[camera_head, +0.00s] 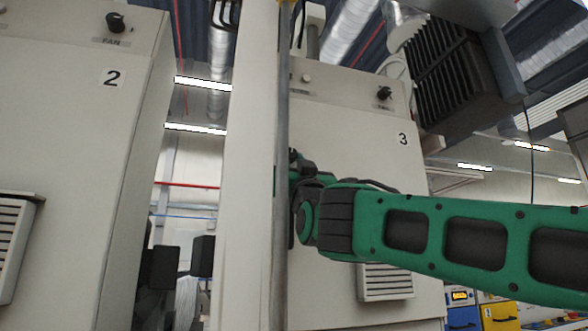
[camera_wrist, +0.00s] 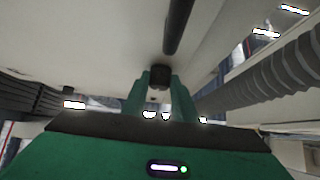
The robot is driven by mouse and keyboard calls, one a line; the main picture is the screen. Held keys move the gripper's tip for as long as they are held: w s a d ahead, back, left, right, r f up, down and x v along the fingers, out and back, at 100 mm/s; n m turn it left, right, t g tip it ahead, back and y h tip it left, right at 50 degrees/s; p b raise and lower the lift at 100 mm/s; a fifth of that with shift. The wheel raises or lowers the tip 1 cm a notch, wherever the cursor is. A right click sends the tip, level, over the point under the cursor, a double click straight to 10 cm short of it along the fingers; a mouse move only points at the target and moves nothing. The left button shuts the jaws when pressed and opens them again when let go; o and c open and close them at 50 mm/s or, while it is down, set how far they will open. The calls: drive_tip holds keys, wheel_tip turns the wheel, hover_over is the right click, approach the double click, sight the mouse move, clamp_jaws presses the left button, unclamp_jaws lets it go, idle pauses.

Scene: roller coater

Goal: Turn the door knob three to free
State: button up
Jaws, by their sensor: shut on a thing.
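The cabinet marked 3 (camera_head: 345,130) stands behind a vertical post in the head view. My green arm reaches in from the right, and its wrist end lies against the left part of that cabinet's front. In the wrist view my gripper (camera_wrist: 160,88) has its two green fingers closed around a small dark knob (camera_wrist: 159,73) on the pale panel. I cannot make out which way the knob is turned. In the head view the knob and the fingertips are hidden by my wrist and the post.
A dark bar (camera_wrist: 178,25) runs along the panel just beyond the knob. The pale post (camera_head: 250,180) stands close on the left of my wrist. A cabinet marked 2 (camera_head: 75,150) is farther left. A ribbed dark unit (camera_head: 455,75) hangs at upper right.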

drive_tip(key=shift+d+m, duration=0.1)
drive_tip(key=shift+m, duration=0.3)
drive_tip(key=o, duration=1.1)
drive_tip(key=v, duration=1)
drive_tip(key=shift+s+f, duration=0.2)
drive_tip(key=shift+f, duration=0.15)
